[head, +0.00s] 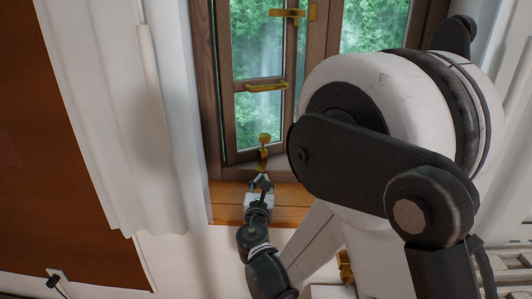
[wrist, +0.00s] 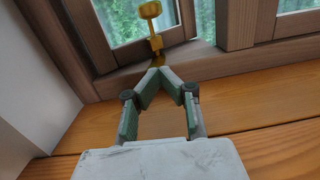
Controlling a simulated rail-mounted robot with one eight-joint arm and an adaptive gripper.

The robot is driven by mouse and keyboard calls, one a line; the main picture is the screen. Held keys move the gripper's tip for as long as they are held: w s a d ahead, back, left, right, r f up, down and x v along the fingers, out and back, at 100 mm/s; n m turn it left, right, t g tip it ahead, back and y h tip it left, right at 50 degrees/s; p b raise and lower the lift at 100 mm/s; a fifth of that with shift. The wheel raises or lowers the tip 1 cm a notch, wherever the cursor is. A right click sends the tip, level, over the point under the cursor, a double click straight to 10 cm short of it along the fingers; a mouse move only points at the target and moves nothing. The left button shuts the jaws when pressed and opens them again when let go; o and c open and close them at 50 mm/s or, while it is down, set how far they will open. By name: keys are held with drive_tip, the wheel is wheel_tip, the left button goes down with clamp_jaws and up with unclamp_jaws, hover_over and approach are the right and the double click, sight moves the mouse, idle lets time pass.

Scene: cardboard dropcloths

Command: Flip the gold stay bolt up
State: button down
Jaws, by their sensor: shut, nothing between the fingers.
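The gold stay bolt (head: 264,139) stands at the bottom of the wooden window frame, just above the sill. In the wrist view the gold bolt (wrist: 150,10) has a broad flat head on a thin stem, rising from a small gold base at the frame's lower rail. My gripper (head: 261,177) is just below and in front of the bolt, over the sill. In the wrist view my gripper (wrist: 160,70) has its fingertips together and empty, close to the base of the bolt. I cannot tell whether the tips touch it.
A gold handle (head: 266,87) and a gold latch (head: 287,13) sit higher on the window. The orange wooden sill (wrist: 245,145) lies under my gripper. A white curtain (head: 110,110) hangs at left. My arm covers much of the window's right side.

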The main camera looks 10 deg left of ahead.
drive_tip(key=b, duration=0.2)
approach(266, 155)
drive_tip(key=w, duration=0.5)
drive_tip(key=shift+a, duration=0.25)
wheel_tip(266, 155, up, 3)
drive_tip(key=shift+f, duration=0.2)
drive_tip(key=shift+w+r+b, duration=0.15)
drive_tip(key=shift+r+b, duration=0.2)
drive_tip(key=shift+r, duration=0.45)
